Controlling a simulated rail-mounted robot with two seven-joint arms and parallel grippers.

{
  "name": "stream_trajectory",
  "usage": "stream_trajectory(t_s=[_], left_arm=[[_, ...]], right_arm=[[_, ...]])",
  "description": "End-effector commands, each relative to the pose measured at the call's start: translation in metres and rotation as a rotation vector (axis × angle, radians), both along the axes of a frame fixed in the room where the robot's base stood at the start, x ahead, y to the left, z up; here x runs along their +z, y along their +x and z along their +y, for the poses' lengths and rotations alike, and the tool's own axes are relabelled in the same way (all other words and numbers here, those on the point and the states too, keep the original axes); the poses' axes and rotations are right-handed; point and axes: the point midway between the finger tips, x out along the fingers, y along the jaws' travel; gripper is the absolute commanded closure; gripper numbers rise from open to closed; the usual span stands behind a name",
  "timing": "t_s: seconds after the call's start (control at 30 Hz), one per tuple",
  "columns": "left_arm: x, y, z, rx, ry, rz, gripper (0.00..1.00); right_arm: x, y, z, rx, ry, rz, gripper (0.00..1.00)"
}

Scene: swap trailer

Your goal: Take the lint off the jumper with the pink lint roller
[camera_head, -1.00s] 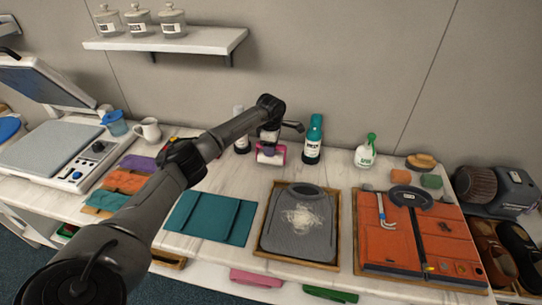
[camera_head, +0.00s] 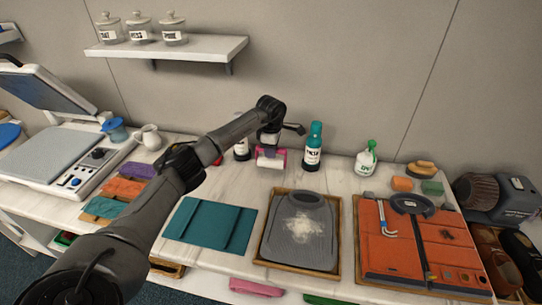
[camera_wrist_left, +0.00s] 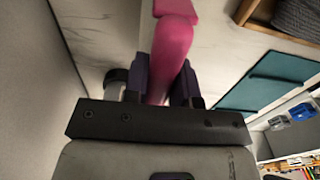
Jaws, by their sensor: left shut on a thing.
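The grey jumper (camera_head: 285,252) lies flat in a shallow wooden-edged tray (camera_head: 338,262), in the middle of the table in the head view. A pale patch of lint (camera_head: 303,226) is on its middle. My left gripper (camera_head: 269,140) is at the back of the table, beyond the jumper, shut on the pink lint roller (camera_head: 281,158). The roller's pale head hangs downward; I cannot tell whether it touches the table. In the left wrist view, the roller's pink handle (camera_wrist_left: 172,45) sits between the fingers (camera_wrist_left: 163,84). My right gripper is not in view.
A green-topped spray bottle (camera_head: 366,158) is further right. Folded teal cloth (camera_head: 210,225) and an orange garment (camera_head: 395,255) flank the tray. A shelf (camera_head: 170,47) is above.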

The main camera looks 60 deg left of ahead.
Motion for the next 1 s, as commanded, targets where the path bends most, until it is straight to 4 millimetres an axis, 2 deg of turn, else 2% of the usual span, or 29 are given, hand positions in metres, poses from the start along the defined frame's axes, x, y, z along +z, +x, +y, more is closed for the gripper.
stream_trajectory(t_s=[0.1, 0.5, 0.73, 1.0], left_arm=[[0.021, 0.000, 0.001, 0.001, 0.003, -0.006, 1.00], [0.068, 0.044, -0.066, -0.002, 0.001, -0.004, 1.00], [0.084, 0.058, -0.088, 0.000, 0.001, -0.001, 1.00], [0.091, 0.064, -0.097, 0.001, 0.001, -0.001, 1.00]], right_arm=[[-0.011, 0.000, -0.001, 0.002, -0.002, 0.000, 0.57], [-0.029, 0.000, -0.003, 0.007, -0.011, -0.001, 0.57], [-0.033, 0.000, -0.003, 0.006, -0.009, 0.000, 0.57], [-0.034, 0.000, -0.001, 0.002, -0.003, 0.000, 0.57]])
